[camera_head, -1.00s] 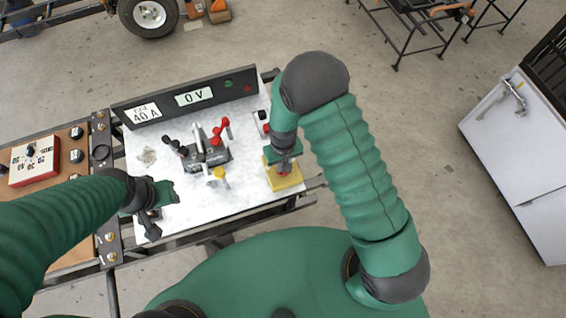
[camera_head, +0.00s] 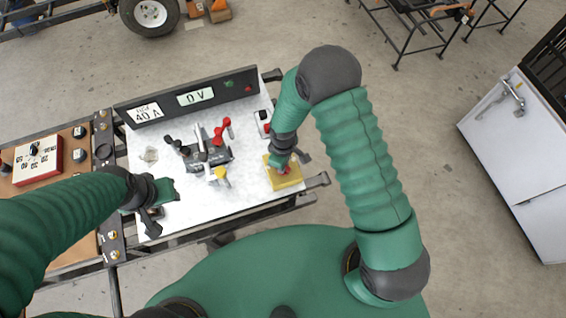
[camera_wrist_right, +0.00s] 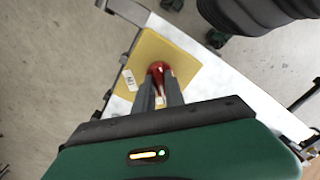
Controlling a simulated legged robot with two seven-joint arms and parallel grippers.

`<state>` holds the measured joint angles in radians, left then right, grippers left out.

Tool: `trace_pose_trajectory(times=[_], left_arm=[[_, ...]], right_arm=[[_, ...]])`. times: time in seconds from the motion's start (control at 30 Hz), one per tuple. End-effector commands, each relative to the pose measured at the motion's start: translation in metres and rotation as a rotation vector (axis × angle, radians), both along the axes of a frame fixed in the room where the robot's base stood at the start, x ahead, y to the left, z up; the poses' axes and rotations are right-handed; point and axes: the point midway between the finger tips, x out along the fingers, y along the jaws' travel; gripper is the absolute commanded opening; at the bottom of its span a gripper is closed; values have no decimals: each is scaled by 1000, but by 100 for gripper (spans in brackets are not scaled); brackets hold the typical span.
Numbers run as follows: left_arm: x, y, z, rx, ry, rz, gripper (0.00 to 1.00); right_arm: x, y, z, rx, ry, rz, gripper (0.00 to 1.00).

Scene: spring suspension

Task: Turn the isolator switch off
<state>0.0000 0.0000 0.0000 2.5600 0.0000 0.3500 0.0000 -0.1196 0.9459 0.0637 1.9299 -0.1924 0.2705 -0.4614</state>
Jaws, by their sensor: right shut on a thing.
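The isolator switch is a yellow plate (camera_head: 285,180) with a red knob (camera_head: 285,169), on the right front of the white bench top. In the right wrist view the yellow plate (camera_wrist_right: 160,48) carries a small white label, and the red knob (camera_wrist_right: 158,68) shows at the fingertips. My right gripper (camera_wrist_right: 159,80) is shut on the red knob. The exact knob angle is hard to read. My left gripper (camera_head: 160,202) is over the bench's left front, away from the switch; its jaw opening is unclear.
A dark panel (camera_head: 222,95) reading 40 A and 0 V stands along the bench's back. A red-and-white switch (camera_head: 263,122) is behind the isolator. A brown board with dials is left.

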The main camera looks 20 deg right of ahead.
Motion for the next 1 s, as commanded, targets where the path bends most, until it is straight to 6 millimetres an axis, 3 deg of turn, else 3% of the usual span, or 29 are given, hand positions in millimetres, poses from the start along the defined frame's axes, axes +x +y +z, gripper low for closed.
trace_pose_trajectory(times=[0.57, 0.6, 0.73, 1.0], left_arm=[[0, 0, 1, 0, 0, 0, 36], [0, 0, 1, 0, 0, 0, 36], [0, 0, 1, 0, 0, 0, 36], [0, 0, 1, 0, 0, 0, 36]], right_arm=[[0, -1, 0, -1, 0, 33, 0], [0, -1, 0, -1, 0, 33, 18], [0, -1, 0, -1, 0, 32, 35], [1, -1, 0, -1, 0, 31, 36]])
